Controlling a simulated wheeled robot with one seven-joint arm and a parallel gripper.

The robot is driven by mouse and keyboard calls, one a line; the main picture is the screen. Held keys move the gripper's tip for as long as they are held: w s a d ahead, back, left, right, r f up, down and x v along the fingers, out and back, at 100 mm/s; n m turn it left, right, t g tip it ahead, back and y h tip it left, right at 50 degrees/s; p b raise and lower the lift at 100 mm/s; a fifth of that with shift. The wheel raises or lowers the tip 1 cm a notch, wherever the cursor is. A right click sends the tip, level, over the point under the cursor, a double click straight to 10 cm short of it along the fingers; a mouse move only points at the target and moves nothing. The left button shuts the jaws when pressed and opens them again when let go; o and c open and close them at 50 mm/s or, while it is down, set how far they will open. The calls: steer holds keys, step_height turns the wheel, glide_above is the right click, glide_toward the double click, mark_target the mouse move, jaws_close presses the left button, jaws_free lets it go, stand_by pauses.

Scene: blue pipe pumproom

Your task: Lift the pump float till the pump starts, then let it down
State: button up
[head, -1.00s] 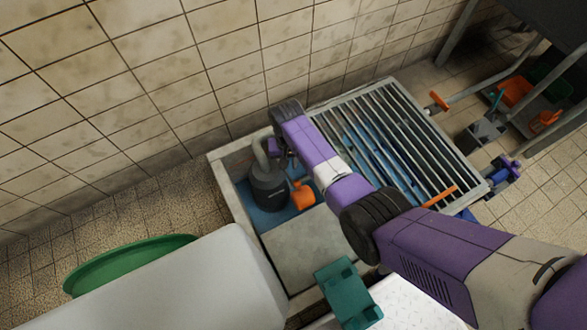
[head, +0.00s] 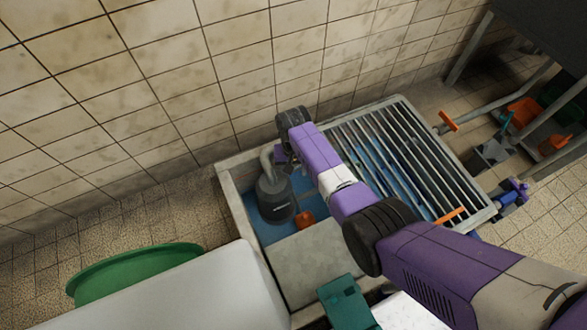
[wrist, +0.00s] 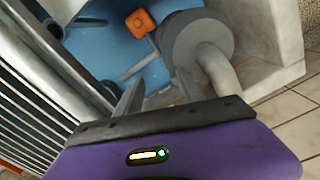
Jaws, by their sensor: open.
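The orange pump float (head: 305,219) lies low in the open pit, just right of the dark grey pump (head: 275,198). In the wrist view the float (wrist: 140,23) hangs on a thin grey arm beside the pump (wrist: 197,42). My gripper (wrist: 158,92) is open, with its two fingers apart and nothing seen between them. The float is beyond the fingertips and apart from them. In the head view my wrist hides most of the gripper, above the pit near the pump's pipe.
A metal grating (head: 390,150) covers the pit's right part, and a grey slab (head: 320,262) its front. The tiled wall (head: 160,90) stands close behind. A green tub (head: 130,270) is at lower left. The grey pipe (wrist: 218,72) rises near my gripper.

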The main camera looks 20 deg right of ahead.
step_height(320, 180, up, 8)
steer(key=p, duration=0.3)
steer(key=shift+f, duration=0.15)
stand_by(0.3)
